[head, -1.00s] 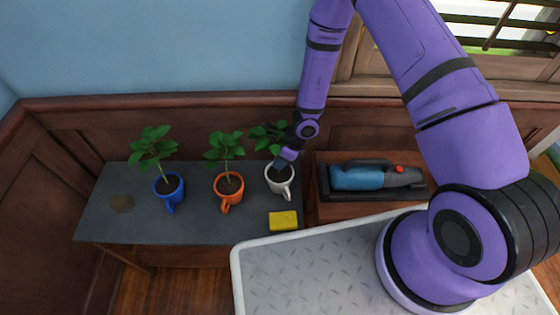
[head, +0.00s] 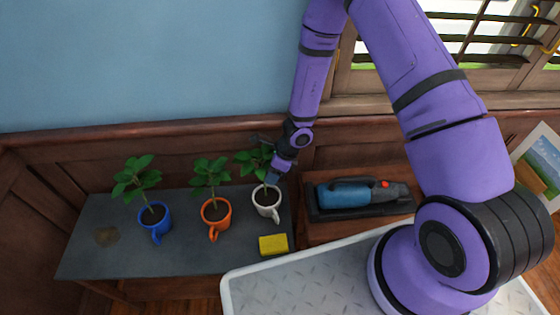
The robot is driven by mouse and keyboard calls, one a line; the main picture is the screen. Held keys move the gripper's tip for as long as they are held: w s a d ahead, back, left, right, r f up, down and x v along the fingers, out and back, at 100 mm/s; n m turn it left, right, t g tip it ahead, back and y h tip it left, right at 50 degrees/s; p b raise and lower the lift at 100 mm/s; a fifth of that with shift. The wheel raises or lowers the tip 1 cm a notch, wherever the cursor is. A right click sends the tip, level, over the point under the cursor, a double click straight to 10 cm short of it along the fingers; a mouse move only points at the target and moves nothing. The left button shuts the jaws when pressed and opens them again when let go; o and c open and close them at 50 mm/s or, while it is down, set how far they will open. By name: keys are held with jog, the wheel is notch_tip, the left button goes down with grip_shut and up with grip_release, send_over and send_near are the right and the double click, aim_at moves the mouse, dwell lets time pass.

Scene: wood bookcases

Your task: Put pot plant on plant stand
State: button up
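Three small leafy plants stand upright in mug-like pots on a dark grey-topped low table (head: 180,258). The blue pot (head: 154,221) is on the left, the orange pot (head: 216,216) in the middle and the white pot (head: 267,206) on the right. My gripper (head: 273,178) is at the white pot's upper right rim, beside its plant (head: 252,160). Its fingers are small and partly hidden, so I cannot tell whether they are open or touch the pot. No separate plant stand can be made out.
A yellow sponge-like block (head: 273,244) lies in front of the white pot. A blue handheld vacuum (head: 350,193) lies on a wooden surface to the right. A panelled wall is close behind.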

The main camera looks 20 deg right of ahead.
jog(key=s+d+r+n+t, duration=0.15)
jog(key=r+n, duration=0.25)
jog(key=r, duration=0.8)
jog(key=d+r+n, duration=0.3)
jog(key=r+n, duration=0.1)
jog(key=r, duration=0.8)
jog(key=s+d+r+n+t, duration=0.15)
jog(key=r+n, duration=0.35)
jog(key=r, duration=0.7)
jog(key=s+d+r+n+t+h, duration=0.1)
jog(key=s+d+r+n+h, duration=0.1)
jog(key=s+d+r+n, duration=0.3)
jog(key=s+d+r+n+t+h, duration=0.1)
jog(key=s+d+r+n+h, duration=0.2)
jog(key=s+r, duration=0.8)
jog(key=s+d+n, duration=0.2)
jog(key=s+d, duration=0.1)
jog(key=s, duration=0.1)
jog(key=shift+t, duration=0.4)
jog(key=shift+a, duration=0.1)
